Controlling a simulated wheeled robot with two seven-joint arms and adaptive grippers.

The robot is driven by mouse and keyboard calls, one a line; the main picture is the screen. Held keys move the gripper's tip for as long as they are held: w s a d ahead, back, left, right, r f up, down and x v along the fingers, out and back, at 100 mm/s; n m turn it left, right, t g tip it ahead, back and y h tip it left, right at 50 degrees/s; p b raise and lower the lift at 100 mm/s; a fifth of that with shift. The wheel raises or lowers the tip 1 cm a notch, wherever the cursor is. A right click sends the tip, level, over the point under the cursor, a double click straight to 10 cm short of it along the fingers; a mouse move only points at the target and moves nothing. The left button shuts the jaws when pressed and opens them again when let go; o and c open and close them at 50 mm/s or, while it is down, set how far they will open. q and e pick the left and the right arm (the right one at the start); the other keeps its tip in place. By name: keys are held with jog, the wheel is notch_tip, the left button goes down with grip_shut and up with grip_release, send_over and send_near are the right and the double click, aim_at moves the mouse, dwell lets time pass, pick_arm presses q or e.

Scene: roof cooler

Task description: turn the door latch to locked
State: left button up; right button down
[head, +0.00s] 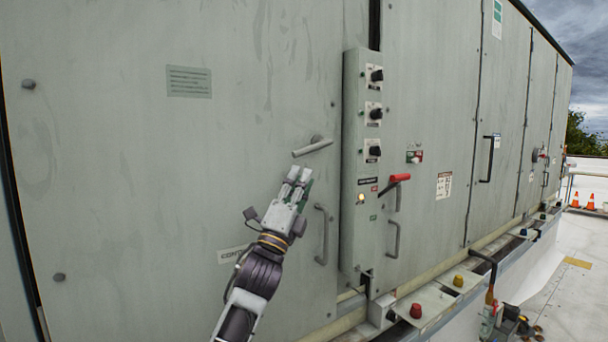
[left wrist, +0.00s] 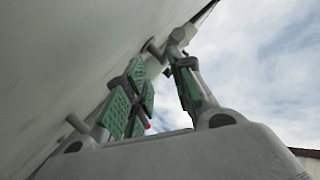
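The door latch (head: 312,147) is a grey lever on a round pivot on the large grey door panel (head: 130,190). In the head view it lies near horizontal, its left end slightly lower. My left gripper (head: 299,174) is just below the lever, pointing up at it. In the left wrist view the two green-padded fingers (left wrist: 163,82) stand apart with a gap between them. The latch (left wrist: 178,38) shows near the fingertips there; I cannot tell whether they touch it. My right gripper is in neither view.
A control box (head: 355,220) with black knobs and a lit lamp stands out to the right of the latch. A red-handled lever (head: 399,178) is on its right. A vertical door handle (head: 322,234) is below the latch. Red and yellow knobs line the lower ledge (head: 440,295).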

pick_arm(q)
jog(key=shift+v, duration=2.3)
